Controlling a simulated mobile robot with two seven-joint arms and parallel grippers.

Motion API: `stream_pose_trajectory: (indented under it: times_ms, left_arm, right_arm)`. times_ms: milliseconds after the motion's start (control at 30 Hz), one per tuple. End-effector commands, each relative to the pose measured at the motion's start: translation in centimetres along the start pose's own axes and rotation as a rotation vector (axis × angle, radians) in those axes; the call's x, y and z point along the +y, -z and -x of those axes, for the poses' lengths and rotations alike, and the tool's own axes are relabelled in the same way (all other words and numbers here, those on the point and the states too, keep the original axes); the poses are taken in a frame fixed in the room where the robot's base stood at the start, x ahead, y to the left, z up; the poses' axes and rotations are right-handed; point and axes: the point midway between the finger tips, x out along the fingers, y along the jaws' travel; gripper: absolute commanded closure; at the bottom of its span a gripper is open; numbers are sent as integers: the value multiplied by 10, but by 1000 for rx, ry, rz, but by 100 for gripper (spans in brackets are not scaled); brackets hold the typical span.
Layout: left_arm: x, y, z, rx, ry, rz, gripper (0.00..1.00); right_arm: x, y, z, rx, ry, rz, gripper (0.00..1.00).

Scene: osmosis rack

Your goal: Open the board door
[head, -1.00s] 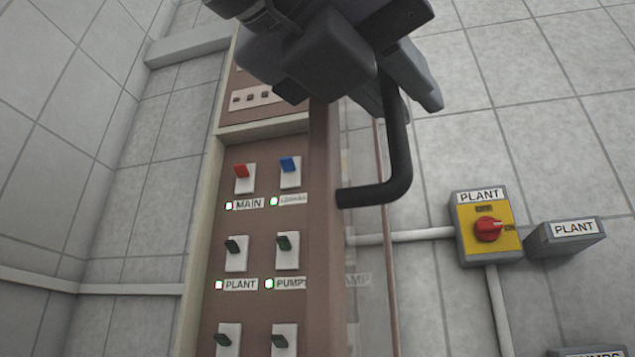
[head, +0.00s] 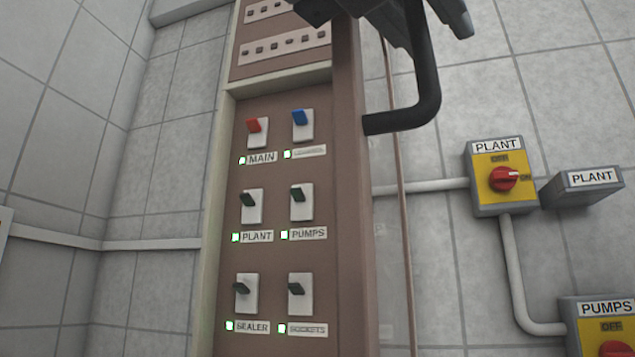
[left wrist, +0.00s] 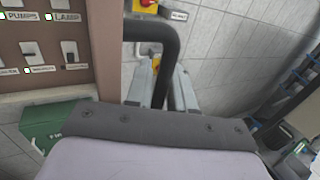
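The board (head: 230,84) is a brown panel with a pale frame, labelled switches and lit green indicators. A brown upright strip (head: 352,200) runs along its right side. The black bent door handle (head: 425,95) sticks out from this strip. I cannot tell whether the door stands ajar. My left gripper (head: 445,12) is at the top of the head view, partly cut off, at the handle. In the left wrist view the handle (left wrist: 168,50) passes between the two grey fingers (left wrist: 163,85), which look closed around it. My right gripper is not in view.
A yellow PLANT switch box (head: 490,190) with a red knob and a grey PLANT box (head: 580,183) are on the tiled wall to the right. A PUMPS box (head: 606,325) is below. A thin pipe (head: 402,200) runs beside the board. A green box (left wrist: 45,125) shows lower left in the wrist view.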

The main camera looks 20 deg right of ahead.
Motion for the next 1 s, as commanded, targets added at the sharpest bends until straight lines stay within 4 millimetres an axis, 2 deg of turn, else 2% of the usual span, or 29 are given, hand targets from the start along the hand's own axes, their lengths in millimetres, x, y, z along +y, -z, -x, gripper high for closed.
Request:
stream_pose_trajectory:
  times_ms: [200,400,1000]
  left_arm:
    - [-1,1,37,-5,1,-1,78]
    - [-1,0,62,-3,0,-2,78]
    - [-1,0,67,-1,0,-1,78]
  right_arm:
    - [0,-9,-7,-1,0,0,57]
    - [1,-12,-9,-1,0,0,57]
    - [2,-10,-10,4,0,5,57]
